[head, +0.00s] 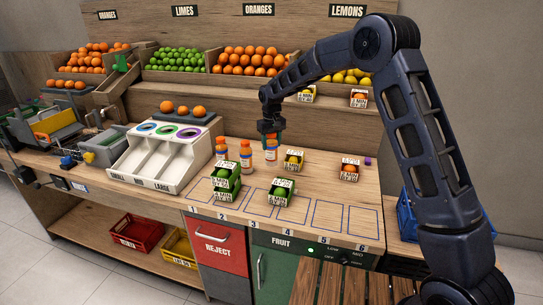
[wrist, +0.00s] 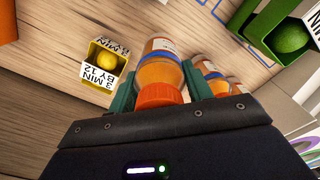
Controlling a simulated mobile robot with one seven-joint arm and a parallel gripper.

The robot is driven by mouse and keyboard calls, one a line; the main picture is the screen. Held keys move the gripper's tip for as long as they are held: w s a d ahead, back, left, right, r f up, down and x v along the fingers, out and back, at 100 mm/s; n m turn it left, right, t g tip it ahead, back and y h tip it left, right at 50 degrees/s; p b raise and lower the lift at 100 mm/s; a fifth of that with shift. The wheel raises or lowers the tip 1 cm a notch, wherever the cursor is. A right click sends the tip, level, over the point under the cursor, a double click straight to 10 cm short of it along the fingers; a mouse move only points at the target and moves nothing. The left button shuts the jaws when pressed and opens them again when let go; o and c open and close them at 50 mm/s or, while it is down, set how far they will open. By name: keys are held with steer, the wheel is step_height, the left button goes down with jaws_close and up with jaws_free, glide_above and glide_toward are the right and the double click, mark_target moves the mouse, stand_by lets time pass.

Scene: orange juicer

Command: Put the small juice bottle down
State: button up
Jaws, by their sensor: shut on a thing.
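My gripper (head: 270,137) points down over the middle of the counter (head: 320,165). It is shut on a juice bottle (head: 271,153) with orange juice and a white label. In the wrist view, the green fingers (wrist: 157,90) close on both sides of this bottle (wrist: 160,68), near its orange cap. The bottle is about upright. I cannot tell whether its base touches the counter. Two similar bottles stand to its left in the head view: one close by (head: 245,158), one farther left (head: 221,148).
A white sorter (head: 160,155) stands left of the bottles. Small labelled boxes hold a lemon (head: 294,160), limes (head: 283,190) and an orange (head: 350,169). A green crate (head: 225,180) is in front. Numbered outlined squares (head: 330,215) line the front edge; the right ones are empty.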

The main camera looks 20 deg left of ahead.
mark_target(272, 155)
steer(key=shift+f, duration=3)
steer(key=shift+f, duration=0.15)
steer(key=o, duration=1.2)
steer(key=shift+c, duration=0.2)
step_height(272, 155, up, 12)
steer(key=shift+r, duration=0.15)
